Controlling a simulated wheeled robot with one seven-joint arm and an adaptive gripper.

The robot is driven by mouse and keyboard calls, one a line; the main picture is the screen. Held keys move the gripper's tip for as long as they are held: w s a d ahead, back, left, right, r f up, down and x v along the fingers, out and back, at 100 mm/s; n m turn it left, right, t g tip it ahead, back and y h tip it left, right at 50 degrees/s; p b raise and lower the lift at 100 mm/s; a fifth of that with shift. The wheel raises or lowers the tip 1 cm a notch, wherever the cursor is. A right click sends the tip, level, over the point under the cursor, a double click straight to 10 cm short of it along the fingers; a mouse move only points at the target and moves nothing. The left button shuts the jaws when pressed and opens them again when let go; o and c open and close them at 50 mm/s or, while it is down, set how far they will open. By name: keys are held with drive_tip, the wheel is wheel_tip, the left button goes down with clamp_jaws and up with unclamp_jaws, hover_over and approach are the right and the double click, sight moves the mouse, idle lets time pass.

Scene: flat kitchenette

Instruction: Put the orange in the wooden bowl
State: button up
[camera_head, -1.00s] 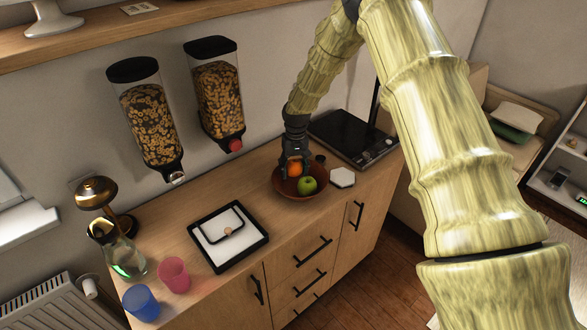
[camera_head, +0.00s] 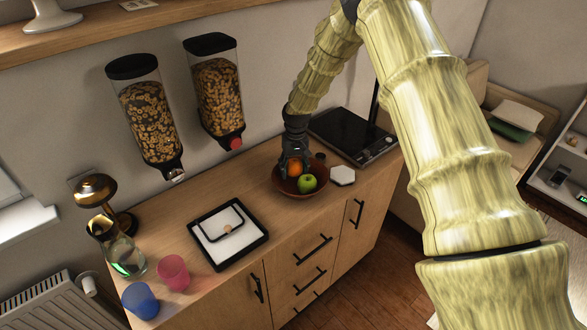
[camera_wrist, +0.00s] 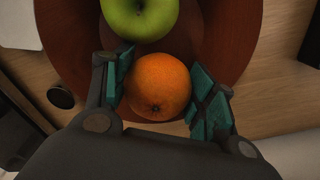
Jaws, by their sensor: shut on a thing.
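The orange (camera_head: 295,168) is between the fingers of my gripper (camera_head: 293,166), which is shut on it. In the wrist view the orange (camera_wrist: 158,87) sits between the two green-padded fingertips of my gripper (camera_wrist: 164,92). The wooden bowl (camera_head: 288,189) is on the counter, with a green apple (camera_head: 307,183) in it. The orange is within the bowl's outline beside the apple; whether it touches the bowl's floor I cannot tell. The bowl (camera_wrist: 228,40) and apple (camera_wrist: 140,16) also show in the wrist view.
A white hexagonal piece (camera_head: 342,175) lies right of the bowl, and a black cooktop (camera_head: 350,135) behind it. A framed tray (camera_head: 228,235) lies left. Cereal dispensers (camera_head: 215,90) hang on the wall. A pink cup (camera_head: 173,272), blue cup (camera_head: 140,300) and carafe (camera_head: 122,252) stand far left.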

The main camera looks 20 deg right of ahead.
drive_tip(key=o, duration=1.1)
drive_tip(key=shift+o, duration=0.2)
